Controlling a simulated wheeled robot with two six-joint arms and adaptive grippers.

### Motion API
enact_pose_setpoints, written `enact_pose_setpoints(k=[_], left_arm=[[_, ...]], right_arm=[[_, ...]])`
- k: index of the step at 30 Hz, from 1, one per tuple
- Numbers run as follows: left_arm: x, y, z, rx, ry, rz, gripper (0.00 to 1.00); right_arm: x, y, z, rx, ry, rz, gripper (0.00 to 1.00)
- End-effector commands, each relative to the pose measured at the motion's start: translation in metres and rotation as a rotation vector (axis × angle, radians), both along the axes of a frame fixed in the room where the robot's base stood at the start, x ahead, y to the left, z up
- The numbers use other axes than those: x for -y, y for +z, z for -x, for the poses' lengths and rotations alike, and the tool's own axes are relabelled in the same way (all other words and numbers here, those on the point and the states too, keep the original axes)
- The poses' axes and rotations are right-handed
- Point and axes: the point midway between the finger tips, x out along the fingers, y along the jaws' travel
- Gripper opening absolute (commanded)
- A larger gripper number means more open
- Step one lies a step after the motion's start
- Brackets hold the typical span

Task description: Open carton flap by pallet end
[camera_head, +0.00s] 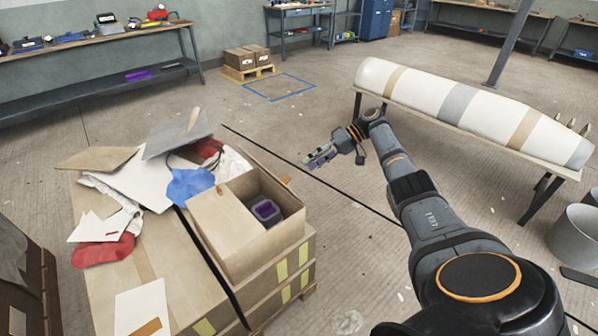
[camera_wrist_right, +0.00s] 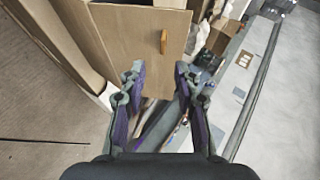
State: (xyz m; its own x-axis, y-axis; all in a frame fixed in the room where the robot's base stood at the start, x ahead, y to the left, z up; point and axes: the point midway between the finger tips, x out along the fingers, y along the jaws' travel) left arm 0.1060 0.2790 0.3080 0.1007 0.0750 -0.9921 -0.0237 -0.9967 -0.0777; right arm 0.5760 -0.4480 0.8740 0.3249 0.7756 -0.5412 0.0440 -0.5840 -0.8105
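The open-topped carton (camera_head: 285,221) sits on the stack at its right end. A tan flap (camera_head: 222,217) lies over its left part, and a dark tray with purple (camera_head: 266,209) shows inside. My right gripper (camera_head: 312,160) is in the air right of and beyond the carton, apart from it. In the right wrist view its fingers (camera_wrist_right: 158,72) are spread with nothing between them. A tan cardboard panel (camera_wrist_right: 125,42) with an orange tab (camera_wrist_right: 163,42) is ahead of the fingertips; I cannot tell whether it is a flap or a side wall. My left gripper is out of view.
Loose cardboard (camera_head: 97,158), a blue cloth (camera_head: 190,186) and a red cloth (camera_head: 102,252) lie on the stack left of the carton. A long white mould (camera_head: 415,90) on a stand is at the right. Open floor lies between stack and mould.

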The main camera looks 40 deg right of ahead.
Motion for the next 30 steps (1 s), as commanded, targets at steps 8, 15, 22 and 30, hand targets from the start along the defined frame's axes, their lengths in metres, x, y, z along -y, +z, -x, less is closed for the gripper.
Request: enact_pose_setpoints(k=[8,15,22,30], left_arm=[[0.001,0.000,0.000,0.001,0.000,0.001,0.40],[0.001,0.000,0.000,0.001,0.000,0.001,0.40],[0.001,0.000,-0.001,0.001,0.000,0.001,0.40],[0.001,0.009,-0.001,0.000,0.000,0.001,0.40]], right_arm=[[0.028,0.020,0.012,0.000,0.000,-0.001,0.32],[0.030,0.020,0.013,0.000,0.001,-0.001,0.32],[0.029,0.020,0.012,0.000,0.001,-0.001,0.32],[0.020,-0.039,0.012,-0.108,-0.052,0.073,0.32]])
